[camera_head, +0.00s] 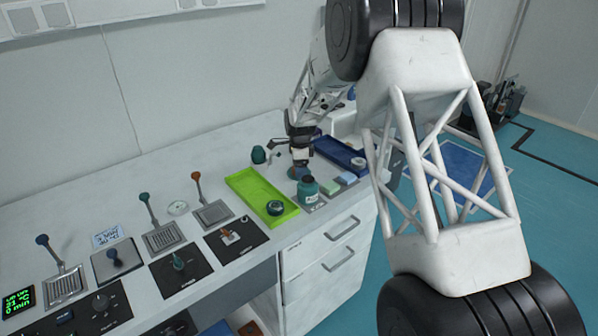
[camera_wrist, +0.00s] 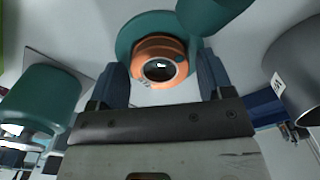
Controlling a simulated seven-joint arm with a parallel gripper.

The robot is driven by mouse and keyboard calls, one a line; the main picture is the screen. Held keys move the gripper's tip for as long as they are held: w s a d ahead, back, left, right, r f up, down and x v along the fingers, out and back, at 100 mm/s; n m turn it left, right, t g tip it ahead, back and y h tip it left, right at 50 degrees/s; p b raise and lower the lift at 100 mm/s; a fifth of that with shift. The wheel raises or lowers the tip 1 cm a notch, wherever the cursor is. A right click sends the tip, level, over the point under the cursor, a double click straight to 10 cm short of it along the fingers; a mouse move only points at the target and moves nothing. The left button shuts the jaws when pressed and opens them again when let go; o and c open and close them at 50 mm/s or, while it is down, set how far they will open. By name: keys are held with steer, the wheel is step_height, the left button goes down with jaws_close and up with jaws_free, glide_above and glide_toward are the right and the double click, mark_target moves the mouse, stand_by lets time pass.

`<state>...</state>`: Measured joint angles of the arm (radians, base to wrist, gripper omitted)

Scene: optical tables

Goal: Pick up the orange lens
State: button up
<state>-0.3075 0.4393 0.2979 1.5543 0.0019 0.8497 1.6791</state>
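The orange lens (camera_wrist: 160,62) is a short orange ring with dark glass, on or in front of a teal round piece (camera_wrist: 124,42) in the wrist view. My gripper (camera_wrist: 161,80) is open, with one dark blue finger on each side of the lens. The fingers look close to its sides, and I cannot see clear contact. In the head view my gripper (camera_head: 298,162) is low over the bench behind a teal bottle, and the lens is mostly hidden there.
A teal bottle (camera_head: 308,190) stands just in front of my gripper. A green tray (camera_head: 250,190) lies to the left, a dark blue tray (camera_head: 338,152) to the right. A teal rounded object (camera_head: 258,155) stands behind left.

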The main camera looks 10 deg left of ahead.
steer(key=c, duration=0.8)
steer(key=shift+r, duration=0.15)
step_height(320, 180, up, 10)
stand_by(0.7)
